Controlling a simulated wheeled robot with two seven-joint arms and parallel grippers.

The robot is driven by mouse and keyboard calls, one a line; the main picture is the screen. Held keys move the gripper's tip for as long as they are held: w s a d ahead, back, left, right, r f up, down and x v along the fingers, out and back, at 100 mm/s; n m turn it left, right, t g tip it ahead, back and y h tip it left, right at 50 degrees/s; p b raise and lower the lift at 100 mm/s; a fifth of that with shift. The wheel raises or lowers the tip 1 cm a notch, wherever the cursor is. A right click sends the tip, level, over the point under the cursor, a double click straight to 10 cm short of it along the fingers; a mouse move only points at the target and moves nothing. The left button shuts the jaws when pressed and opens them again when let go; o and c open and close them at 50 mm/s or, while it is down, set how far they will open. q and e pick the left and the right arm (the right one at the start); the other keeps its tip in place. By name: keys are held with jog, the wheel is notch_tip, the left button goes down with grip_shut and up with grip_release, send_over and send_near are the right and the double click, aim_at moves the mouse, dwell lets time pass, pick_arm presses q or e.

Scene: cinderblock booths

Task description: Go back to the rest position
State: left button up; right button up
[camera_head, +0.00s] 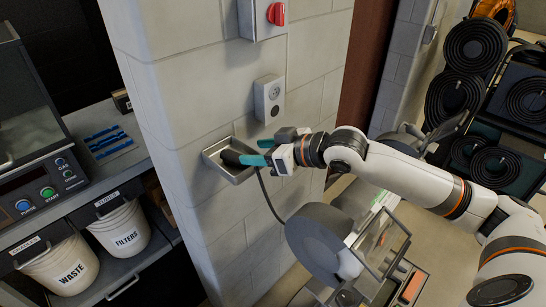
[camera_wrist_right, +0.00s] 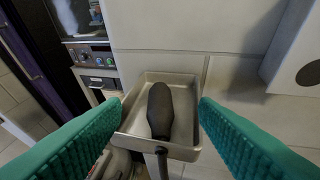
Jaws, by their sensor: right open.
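My right gripper (camera_head: 258,152) is at the cinderblock wall, in front of a small metal tray fixed to it. In the right wrist view its two teal fingers (camera_wrist_right: 160,130) are spread wide, with nothing between them touching. A black plug-like handle (camera_wrist_right: 159,108) lies in the metal tray (camera_wrist_right: 189,130), its cable running down over the front edge. In the head view the handle (camera_head: 234,157) is partly hidden by the fingers, and the tray (camera_head: 212,161) shows around it. My left gripper is not in view.
A wall socket (camera_head: 269,99) and a red rotary switch (camera_head: 277,14) are above the tray. A bench machine (camera_head: 40,187) and bins labelled WASTE (camera_head: 66,266) and FILTERS (camera_head: 122,232) stand left. A grey machine (camera_head: 318,240) stands below my right arm. Coiled hoses (camera_head: 472,45) hang at right.

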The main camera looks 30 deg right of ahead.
jog(key=b+v, duration=0.1)
jog(key=v, duration=0.3)
jog(key=shift+r, duration=0.1)
dwell(0.6)
